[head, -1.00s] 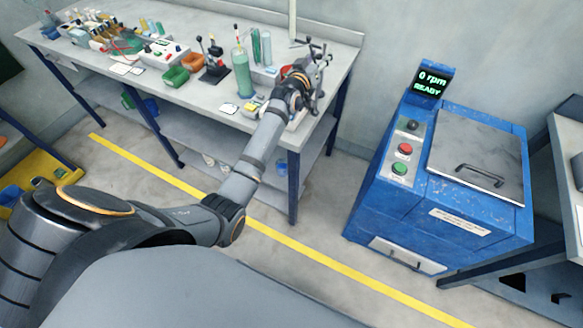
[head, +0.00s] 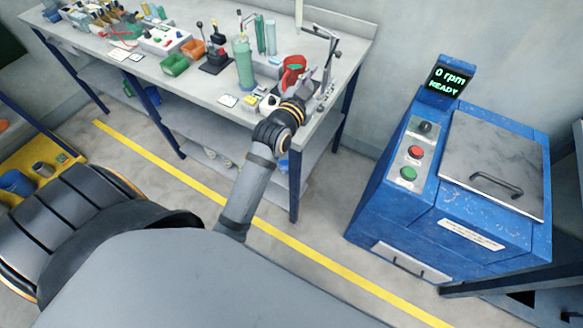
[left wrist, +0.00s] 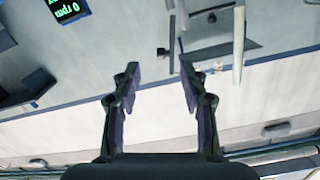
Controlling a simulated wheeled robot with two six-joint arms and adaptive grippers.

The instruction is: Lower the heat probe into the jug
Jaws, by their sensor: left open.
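My left gripper (head: 304,84) is over the right end of the workbench, beside a red vessel (head: 293,66) that may be the jug; something green shows inside it. In the left wrist view my left gripper (left wrist: 158,78) is open, with nothing between its fingers. A dark stand with thin arms (head: 331,52) rises just right of the gripper. A pale upright rod (left wrist: 238,45) shows beyond the fingers in the left wrist view; I cannot tell whether it is the heat probe. My right gripper is not in view.
A tall green cylinder (head: 243,64) stands left of the red vessel on the workbench (head: 205,82). Green and orange bins (head: 174,65) are further left. A blue machine (head: 465,190) reading "0 rpm READY" stands right across a floor gap.

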